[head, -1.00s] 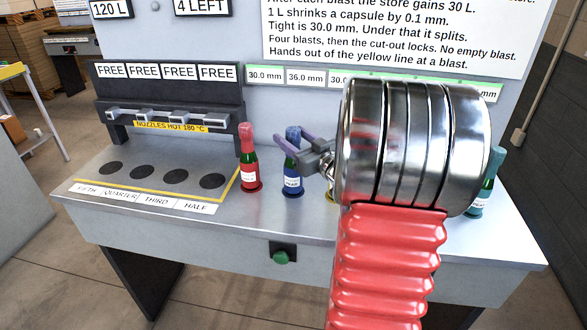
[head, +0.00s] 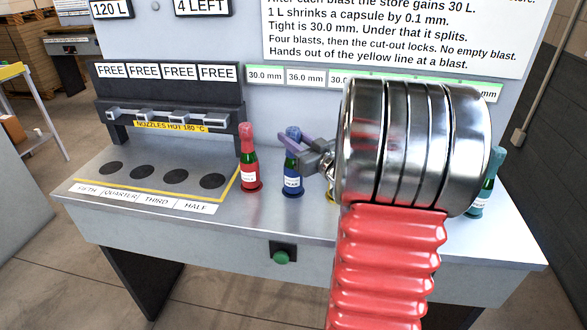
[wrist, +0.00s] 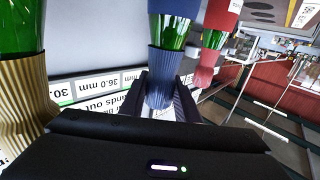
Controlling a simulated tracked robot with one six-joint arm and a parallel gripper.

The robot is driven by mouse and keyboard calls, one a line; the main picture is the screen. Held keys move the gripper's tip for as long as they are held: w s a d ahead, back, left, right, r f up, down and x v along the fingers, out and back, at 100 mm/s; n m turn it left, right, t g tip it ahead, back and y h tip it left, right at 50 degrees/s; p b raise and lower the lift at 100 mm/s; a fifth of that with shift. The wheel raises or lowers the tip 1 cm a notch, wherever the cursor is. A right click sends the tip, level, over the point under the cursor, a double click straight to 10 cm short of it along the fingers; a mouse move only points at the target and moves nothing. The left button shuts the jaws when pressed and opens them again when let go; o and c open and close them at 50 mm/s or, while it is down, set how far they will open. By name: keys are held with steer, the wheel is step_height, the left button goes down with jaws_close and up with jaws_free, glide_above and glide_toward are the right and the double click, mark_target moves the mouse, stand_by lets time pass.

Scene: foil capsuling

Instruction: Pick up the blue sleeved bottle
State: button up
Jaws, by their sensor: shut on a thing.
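The blue sleeved bottle (head: 292,178) stands upright on the bench, with a blue sleeve on its neck, green glass and a blue base. My gripper (head: 302,146) reaches it from the right and is shut on its sleeved neck. In the wrist view the jaws (wrist: 163,100) close on both sides of the ribbed blue sleeve (wrist: 162,75). In the head view my arm hides part of the bench to the right of the bottle.
A red sleeved bottle (head: 249,170) stands close on the left. A gold sleeved bottle (wrist: 22,90) is on the other side, mostly hidden in the head view. A teal one (head: 487,185) stands far right. The nozzle rack (head: 170,115) and dark round spots are left.

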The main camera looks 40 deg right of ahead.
jaws_close()
steer(key=shift+r, duration=0.1)
step_height(320, 180, up, 10)
steer(key=shift+f, duration=0.1)
stand_by(0.7)
stand_by(0.5)
